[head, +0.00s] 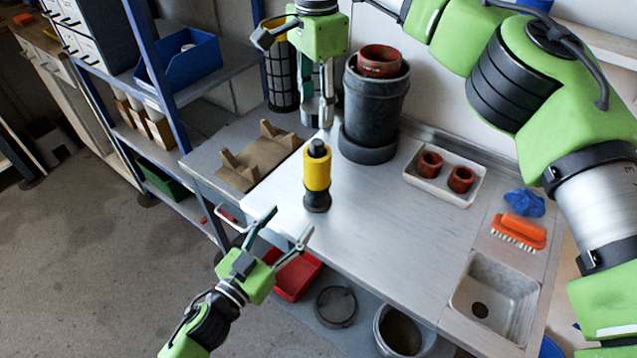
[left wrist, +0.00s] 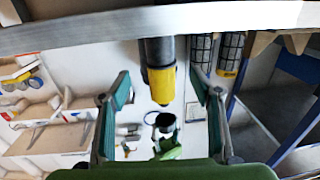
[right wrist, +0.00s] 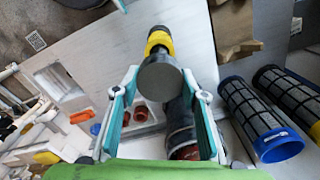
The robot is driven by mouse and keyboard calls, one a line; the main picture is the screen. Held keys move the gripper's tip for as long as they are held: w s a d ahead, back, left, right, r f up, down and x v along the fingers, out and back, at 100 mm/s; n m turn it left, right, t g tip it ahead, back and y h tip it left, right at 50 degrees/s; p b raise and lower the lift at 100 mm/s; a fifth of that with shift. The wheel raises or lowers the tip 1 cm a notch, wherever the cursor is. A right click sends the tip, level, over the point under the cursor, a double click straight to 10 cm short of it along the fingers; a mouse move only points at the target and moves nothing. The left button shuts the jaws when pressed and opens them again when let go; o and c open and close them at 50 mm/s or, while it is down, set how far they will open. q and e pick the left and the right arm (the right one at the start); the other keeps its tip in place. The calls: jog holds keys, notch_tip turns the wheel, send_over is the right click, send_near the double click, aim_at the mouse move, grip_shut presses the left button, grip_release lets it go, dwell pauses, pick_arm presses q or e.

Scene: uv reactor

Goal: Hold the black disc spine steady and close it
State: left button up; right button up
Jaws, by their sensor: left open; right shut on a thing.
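The black disc spine (head: 316,200) stands upright near the left front edge of the worktop, with a yellow sleeve (head: 317,172) around it and a dark tip on top. In the left wrist view the spine (left wrist: 158,50) appears ahead, between the spread fingers. My left gripper (head: 290,222) is open and empty, low in front of the worktop edge, apart from the spine. My right gripper (head: 318,124) points down above the spine. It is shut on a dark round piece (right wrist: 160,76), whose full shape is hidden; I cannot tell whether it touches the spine.
A tall dark housing (head: 374,105) with a red-brown inner part stands behind right of the spine. A white tray (head: 420,190) holds two red-brown rings. A wooden cradle (head: 240,178) lies at left, and a sink (head: 495,295) at right. The worktop's middle is clear.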

aim_at(311, 196)
pick_arm(q)
jog(key=shift+w, duration=0.1)
jog(key=x, duration=1.2)
grip_shut()
pick_arm(e)
jog(key=shift+f, duration=2.45)
